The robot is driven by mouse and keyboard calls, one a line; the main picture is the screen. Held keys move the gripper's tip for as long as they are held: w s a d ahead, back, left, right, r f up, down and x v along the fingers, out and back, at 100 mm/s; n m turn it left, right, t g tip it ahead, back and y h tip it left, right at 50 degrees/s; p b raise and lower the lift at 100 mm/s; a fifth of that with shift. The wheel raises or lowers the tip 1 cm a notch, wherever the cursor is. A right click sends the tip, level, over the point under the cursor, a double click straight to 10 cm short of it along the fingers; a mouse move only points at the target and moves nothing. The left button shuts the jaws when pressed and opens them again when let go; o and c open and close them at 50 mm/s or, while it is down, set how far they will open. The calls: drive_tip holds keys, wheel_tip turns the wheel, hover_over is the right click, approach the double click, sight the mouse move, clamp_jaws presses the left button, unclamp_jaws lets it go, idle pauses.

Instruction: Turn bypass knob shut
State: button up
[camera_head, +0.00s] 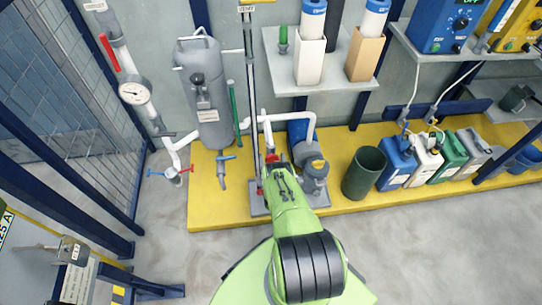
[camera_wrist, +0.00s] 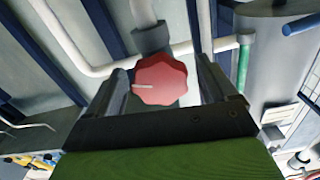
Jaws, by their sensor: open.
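The red bypass knob (camera_wrist: 162,80) is lobed, with a white pointer line aimed left in the wrist view. It sits on a grey valve body on a white pipe (camera_wrist: 143,12). My gripper (camera_wrist: 165,72) is open, with one finger on each side of the knob; I cannot tell whether either finger touches it. In the head view my gripper (camera_head: 281,178) is at the pipework beside the grey pump (camera_head: 314,172). A bit of red (camera_head: 271,158) shows by the gripper there, and the arm hides much of that spot.
A grey tank (camera_head: 205,95) and a blue-handled valve (camera_head: 222,160) stand left. A dark green bin (camera_head: 364,174) and several canisters stand right on the yellow platform (camera_head: 240,205). A pipe with a green section (camera_wrist: 244,62) is close right of the gripper. The front floor is clear.

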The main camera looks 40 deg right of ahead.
drive_tip(key=shift+c, duration=0.4)
drive_tip(key=c, duration=0.9)
drive_tip(key=n, duration=0.4)
drive_tip(key=shift+n, duration=0.4)
drive_tip(key=shift+c, duration=0.2)
drive_tip(key=o, duration=1)
